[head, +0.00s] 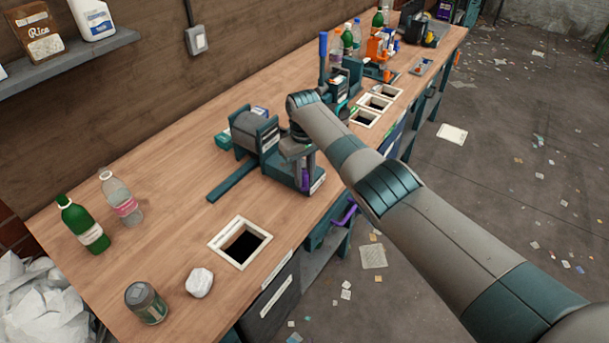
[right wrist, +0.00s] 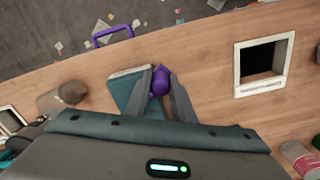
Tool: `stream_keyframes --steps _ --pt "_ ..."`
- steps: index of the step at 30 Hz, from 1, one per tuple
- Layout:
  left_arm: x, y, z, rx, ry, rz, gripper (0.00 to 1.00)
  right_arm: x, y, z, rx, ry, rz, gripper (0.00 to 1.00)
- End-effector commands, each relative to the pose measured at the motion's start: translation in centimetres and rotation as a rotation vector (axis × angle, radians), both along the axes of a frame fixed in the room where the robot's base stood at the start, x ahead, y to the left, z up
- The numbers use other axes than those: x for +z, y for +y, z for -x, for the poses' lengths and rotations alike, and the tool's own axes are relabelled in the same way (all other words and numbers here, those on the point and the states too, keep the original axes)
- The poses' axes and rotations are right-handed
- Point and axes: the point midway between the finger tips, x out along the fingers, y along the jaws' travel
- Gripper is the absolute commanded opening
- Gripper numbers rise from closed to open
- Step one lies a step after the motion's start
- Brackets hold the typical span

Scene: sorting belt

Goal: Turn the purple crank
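The purple crank (head: 306,179) is on the teal machine (head: 287,172) near the bench's front edge. In the head view, my right arm and gripper hide most of it. In the right wrist view its purple knob (right wrist: 160,84) sits between the two grey fingers of my right gripper (right wrist: 162,76), filling most of the gap between them. My right gripper (head: 304,163) points down at the machine and appears shut on the knob. My left gripper is not in view.
The wooden bench (head: 170,205) holds a green bottle (head: 83,224), a clear bottle (head: 121,198), a can (head: 146,302) and a white lump (head: 199,282). A white-framed opening (head: 215,245) lies left of the machine. A purple handle (head: 346,216) juts from the bench front. A blue-handled lever (head: 323,58) stands behind.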

Motion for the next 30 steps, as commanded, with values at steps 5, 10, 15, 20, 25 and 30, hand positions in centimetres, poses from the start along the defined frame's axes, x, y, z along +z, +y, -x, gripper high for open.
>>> stream_keyframes --steps 5,10,15,20,25,30 --pt "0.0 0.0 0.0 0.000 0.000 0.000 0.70 0.1 0.0 -0.1 0.001 -0.002 0.000 0.40" --pt "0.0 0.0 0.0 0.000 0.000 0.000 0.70 0.1 0.0 0.0 0.001 -0.001 0.000 0.40" --pt "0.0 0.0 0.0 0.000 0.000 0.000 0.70 0.4 0.0 -0.1 0.001 -0.002 -0.001 0.40" --pt "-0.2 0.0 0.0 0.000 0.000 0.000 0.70 1.5 0.1 -0.1 0.002 -0.003 -0.002 0.40" --pt "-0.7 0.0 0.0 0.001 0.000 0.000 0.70 3.8 0.1 -0.1 0.002 -0.006 -0.002 0.40" --pt "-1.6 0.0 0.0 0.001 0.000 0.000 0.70 7.1 0.1 -0.1 0.002 -0.006 -0.002 0.40"
